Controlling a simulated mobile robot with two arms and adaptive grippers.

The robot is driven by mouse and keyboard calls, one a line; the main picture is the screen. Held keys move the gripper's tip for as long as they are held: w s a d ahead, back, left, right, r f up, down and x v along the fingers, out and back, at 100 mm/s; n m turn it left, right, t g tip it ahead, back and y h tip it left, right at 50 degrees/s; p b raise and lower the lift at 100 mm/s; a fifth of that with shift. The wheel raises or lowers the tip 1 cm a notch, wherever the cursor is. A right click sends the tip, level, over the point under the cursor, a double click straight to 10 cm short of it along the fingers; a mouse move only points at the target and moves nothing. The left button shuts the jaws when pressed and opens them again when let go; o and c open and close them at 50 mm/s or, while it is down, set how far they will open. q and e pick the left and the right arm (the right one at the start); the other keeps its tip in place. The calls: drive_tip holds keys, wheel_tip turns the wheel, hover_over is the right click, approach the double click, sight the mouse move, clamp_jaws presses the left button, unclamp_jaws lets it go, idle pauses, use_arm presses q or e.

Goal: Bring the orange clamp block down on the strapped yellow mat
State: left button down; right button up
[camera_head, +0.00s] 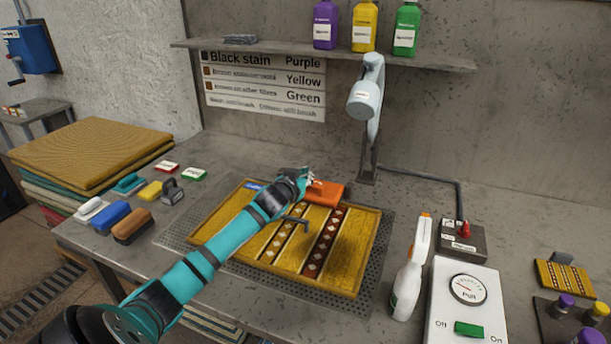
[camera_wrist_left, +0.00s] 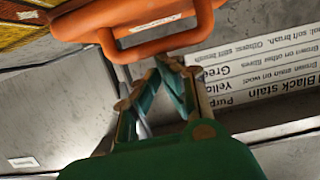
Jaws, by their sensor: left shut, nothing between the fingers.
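The yellow mat (camera_head: 347,262), with dark patterned bands across it, lies on the perforated grey tray (camera_head: 382,262) on the bench. The orange clamp block (camera_head: 326,194) is at the mat's far edge; I cannot tell whether it touches the mat. In the left wrist view the orange block (camera_wrist_left: 125,15) shows with its loop handle (camera_wrist_left: 165,42). My left gripper (camera_head: 308,178) is at the block's left side, its arm reaching across the mat. In the left wrist view the gripper's fingers (camera_wrist_left: 163,88) are together and empty, close to the handle. My right gripper is out of view.
A white spray bottle (camera_head: 410,275) and a gauge box (camera_head: 466,300) stand right of the tray. A jointed grey device (camera_head: 367,98) rises behind it. Brushes (camera_head: 132,226) and folded mats (camera_head: 90,150) are at left. A grey bent bar (camera_head: 293,219) lies over the mat.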

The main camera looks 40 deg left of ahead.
use_arm(q)
drive_tip(key=shift+f, duration=0.25)
wheel_tip(320, 180, up, 4)
drive_tip(key=p, duration=0.4)
drive_tip(key=s+d+f+b, duration=0.1)
drive_tip(key=s+d+b, duration=0.1)
drive_tip(key=s, duration=0.6)
drive_tip(key=shift+s+d, duration=0.35)
drive_tip(key=shift+s, duration=0.05)
